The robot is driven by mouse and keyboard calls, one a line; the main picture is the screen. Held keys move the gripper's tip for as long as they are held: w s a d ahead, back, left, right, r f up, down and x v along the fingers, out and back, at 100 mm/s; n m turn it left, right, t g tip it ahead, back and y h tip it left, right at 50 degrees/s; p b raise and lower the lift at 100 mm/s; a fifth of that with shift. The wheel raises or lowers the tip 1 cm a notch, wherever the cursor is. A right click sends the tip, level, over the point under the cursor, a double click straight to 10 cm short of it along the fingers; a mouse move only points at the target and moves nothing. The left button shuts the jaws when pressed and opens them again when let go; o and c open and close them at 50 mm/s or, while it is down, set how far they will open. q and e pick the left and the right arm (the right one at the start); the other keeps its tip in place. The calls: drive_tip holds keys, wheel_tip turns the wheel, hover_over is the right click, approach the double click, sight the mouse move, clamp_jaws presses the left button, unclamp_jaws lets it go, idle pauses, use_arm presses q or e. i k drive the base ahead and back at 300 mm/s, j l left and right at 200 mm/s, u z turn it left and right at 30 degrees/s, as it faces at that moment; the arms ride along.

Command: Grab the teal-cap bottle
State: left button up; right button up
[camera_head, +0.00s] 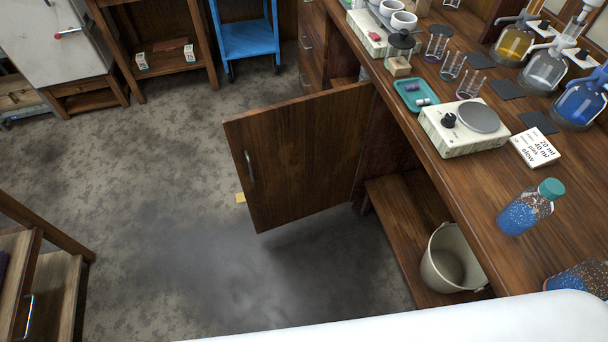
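The teal-cap bottle (526,208) stands upright on the wooden bench at the right of the head view. Its body is clear with blue speckled contents, and its cap (551,188) is teal. A second bottle with blue speckled contents (582,279) is at the lower right edge; its top is cut off by the frame. Neither of my grippers shows in this view.
Glass flasks (545,70) line the back right. A cabinet door (300,150) hangs open over the floor. A bucket (448,262) stands on the low shelf.

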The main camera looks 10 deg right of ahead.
sight(528, 208)
drive_tip(key=z, duration=0.45)
drive_tip(key=l+z, duration=0.1)
drive_tip(key=z, duration=0.8)
drive_tip(key=i+z, duration=0.1)
drive_tip(key=z, duration=0.3)
